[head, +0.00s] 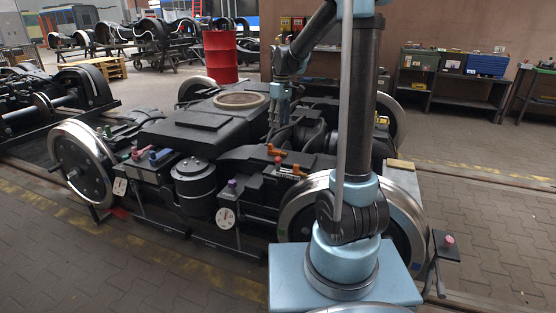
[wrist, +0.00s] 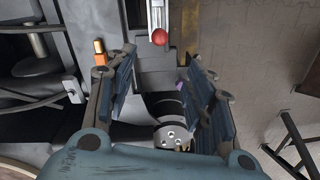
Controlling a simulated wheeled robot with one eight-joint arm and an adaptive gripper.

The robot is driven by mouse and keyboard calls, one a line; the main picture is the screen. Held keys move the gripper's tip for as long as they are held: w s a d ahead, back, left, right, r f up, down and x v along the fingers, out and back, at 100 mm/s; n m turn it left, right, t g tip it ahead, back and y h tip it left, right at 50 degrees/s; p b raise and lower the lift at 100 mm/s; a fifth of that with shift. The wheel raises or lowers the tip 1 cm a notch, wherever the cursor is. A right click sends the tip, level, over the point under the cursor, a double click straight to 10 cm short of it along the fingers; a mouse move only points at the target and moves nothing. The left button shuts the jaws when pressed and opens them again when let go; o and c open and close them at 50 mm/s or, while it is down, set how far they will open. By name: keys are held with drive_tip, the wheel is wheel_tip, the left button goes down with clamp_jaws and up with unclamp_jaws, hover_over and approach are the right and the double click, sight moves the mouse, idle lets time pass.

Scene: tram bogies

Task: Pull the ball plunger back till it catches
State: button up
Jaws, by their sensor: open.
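In the wrist view a red ball (wrist: 159,37) sits on the end of a pale metal bar or slide (wrist: 157,14), which looks like the ball plunger. It lies beyond my gripper (wrist: 160,65), near the top edge of the picture. The two fingers stand apart with nothing between them, and the ball is clear of both. In the head view my gripper (head: 279,122) points down over the middle of the dark bogie (head: 185,132). I cannot tell the red ball surely in the head view.
An orange fitting (wrist: 100,52) stands by the left finger, and a dark cylinder with a holed pale end (wrist: 173,136) lies below the fingers. Orange handles (head: 277,151) and a round dial (head: 226,217) are on the bogie. A red drum (head: 220,57) stands behind.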

drive_tip(key=f, duration=1.7)
drive_tip(key=shift+s+a+f, duration=0.25)
drive_tip(key=shift+a, duration=0.1)
drive_tip(key=shift+a, duration=0.1)
clamp_jaws()
